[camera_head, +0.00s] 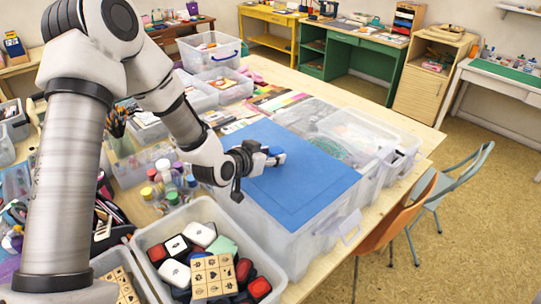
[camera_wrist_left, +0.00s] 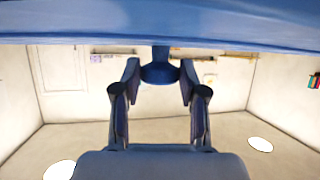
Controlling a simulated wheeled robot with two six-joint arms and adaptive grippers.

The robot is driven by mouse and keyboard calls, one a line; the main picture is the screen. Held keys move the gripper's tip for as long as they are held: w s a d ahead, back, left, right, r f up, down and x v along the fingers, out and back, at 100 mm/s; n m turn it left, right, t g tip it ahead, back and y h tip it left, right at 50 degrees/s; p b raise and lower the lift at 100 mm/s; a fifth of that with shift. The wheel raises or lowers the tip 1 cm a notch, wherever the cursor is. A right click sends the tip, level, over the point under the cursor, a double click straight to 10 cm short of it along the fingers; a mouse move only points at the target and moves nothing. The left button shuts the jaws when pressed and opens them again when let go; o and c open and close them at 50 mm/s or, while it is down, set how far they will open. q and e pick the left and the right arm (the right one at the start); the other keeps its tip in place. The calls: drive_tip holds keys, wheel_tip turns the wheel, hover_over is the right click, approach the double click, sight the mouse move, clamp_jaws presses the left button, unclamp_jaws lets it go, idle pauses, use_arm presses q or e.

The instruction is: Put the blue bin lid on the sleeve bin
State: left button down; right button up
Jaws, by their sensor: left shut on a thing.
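The blue bin lid (camera_head: 285,200) is a flat blue panel over the top of a translucent bin (camera_head: 290,252), which looks like the sleeve bin. The lid looks about level and lined up with the bin. I cannot tell whether it rests on the rim or hovers slightly above it. My left gripper (camera_head: 270,158) is shut on the lid's blue knob. In the left wrist view the gripper (camera_wrist_left: 159,78) has a finger on each side of the knob (camera_wrist_left: 158,68), and the lid (camera_wrist_left: 100,25) spans the top of the picture. My right gripper is not in view.
Another clear bin (camera_head: 370,130) stands behind the lidded bin. A tub of stamps and inkpads (camera_head: 150,238) stands at front left, with small paint bottles (camera_head: 165,178) beyond it. An orange chair (camera_head: 398,220) stands at the table's right edge.

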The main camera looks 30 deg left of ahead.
use_arm(q)
drive_tip(key=shift+f+b, duration=0.45)
drive_tip(key=shift+f, duration=0.1)
idle(0.4)
drive_tip(key=c, duration=0.5)
unclamp_jaws()
drive_tip(key=shift+c, duration=0.2)
wheel_tip(320, 180, up, 8)
drive_tip(key=p, duration=0.6)
